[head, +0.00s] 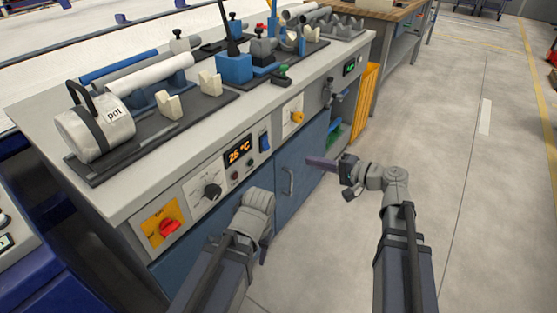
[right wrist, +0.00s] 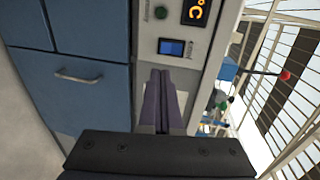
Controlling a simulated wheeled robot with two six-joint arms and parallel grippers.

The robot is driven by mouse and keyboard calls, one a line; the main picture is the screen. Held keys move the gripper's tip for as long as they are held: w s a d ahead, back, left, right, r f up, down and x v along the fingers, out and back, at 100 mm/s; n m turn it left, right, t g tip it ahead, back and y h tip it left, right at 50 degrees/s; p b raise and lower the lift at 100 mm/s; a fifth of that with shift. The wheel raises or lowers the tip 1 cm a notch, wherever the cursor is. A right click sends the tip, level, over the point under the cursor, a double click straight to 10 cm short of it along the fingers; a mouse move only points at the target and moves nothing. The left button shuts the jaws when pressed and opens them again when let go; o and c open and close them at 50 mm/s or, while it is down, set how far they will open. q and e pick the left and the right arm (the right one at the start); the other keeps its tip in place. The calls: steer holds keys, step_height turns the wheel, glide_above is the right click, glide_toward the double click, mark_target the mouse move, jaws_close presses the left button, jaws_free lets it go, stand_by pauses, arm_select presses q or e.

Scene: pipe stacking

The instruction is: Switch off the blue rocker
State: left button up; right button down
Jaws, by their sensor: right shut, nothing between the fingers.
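The blue rocker (head: 265,142) sits in a pale plate on the bench's front panel, right of the orange temperature display (head: 239,152). In the right wrist view the rocker (right wrist: 171,47) lies just beyond my fingertips, with a visible gap. I cannot tell which way it is tipped. My right gripper (head: 310,162) is shut and empty, its purple fingers pointing at the panel, right of and lower than the rocker in the head view. The closed fingers also show in the right wrist view (right wrist: 160,78). My left wrist is low in front of the panel; its fingers are hidden.
A black dial (head: 212,191), a red rotary switch (head: 169,229) and a yellow knob (head: 296,117) share the panel. A green button (right wrist: 161,12) is near the rocker. Blue doors with a handle (head: 289,182) are below. Floor to the right is free.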

mark_target(265, 143)
arm_select(q)
steer(key=shift+f, duration=0.2)
arm_select(e)
steer(key=shift+w+d, duration=0.2)
steer(key=shift+d, duration=0.05)
steer(key=shift+a, duration=0.1)
arm_select(q)
step_height(265, 143, down, 3)
steer(key=b, duration=0.2)
steer(key=shift+r+b, duration=0.15)
steer(key=shift+b, duration=0.2)
arm_select(e)
steer(key=x, duration=1.4)
steer(key=shift+r, duration=0.1)
